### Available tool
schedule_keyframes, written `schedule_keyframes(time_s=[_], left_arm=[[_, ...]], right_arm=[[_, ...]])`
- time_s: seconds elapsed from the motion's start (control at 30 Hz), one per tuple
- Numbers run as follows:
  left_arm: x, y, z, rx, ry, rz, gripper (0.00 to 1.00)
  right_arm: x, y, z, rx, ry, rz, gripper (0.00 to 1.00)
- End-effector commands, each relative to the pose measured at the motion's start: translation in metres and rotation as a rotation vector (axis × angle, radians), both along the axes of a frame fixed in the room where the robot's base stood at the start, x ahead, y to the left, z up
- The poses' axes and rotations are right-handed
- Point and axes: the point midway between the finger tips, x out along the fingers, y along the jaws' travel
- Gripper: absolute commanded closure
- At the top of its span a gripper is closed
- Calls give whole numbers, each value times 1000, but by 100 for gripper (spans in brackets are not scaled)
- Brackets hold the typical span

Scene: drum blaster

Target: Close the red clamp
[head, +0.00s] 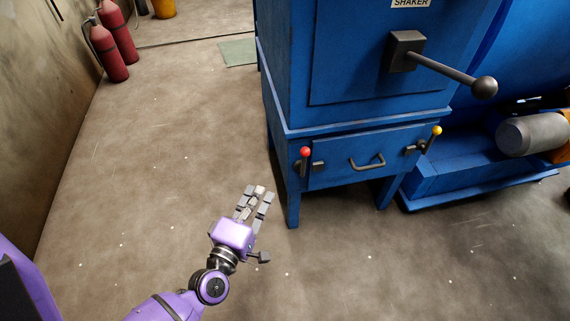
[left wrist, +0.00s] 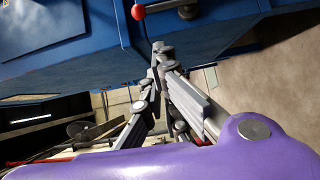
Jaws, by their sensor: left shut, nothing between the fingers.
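The red clamp (head: 304,155) is a small dark lever with a red ball on top, at the left end of the drawer front on the blue cabinet. Its lever stands about upright in the head view. Its red ball (left wrist: 138,11) also shows at the top of the left wrist view. My left gripper (head: 260,190) is purple with grey fingers, held low in front of the cabinet, left of and below the clamp and apart from it. Its fingers (left wrist: 160,62) are shut with nothing between them. My right gripper is not in view.
The blue cabinet (head: 350,110) has a drawer handle (head: 367,162), a yellow-knobbed clamp (head: 436,131) and a large lever (head: 450,72) jutting out above. A blue drum frame stands at right. Red fire extinguishers (head: 105,50) stand by the left wall. The floor at left is clear.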

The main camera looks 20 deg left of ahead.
Motion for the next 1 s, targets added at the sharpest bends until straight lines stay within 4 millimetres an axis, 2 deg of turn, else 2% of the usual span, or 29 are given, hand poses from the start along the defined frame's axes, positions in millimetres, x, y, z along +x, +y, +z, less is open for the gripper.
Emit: schedule_keyframes(time_s=[0.13, 0.27, 0.63, 0.8, 1.0], left_arm=[[7, 0, 0, 0, 0, -1, 100], [27, 0, 0, 1, -2, -1, 100], [104, 0, -2, 1, 0, -2, 100], [120, -20, -3, -1, 1, -1, 100], [128, -27, -3, 2, 1, -1, 100]], right_arm=[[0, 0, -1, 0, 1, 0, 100], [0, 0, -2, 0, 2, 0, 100], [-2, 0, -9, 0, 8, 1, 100], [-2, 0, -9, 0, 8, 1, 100], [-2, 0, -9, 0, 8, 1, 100]])
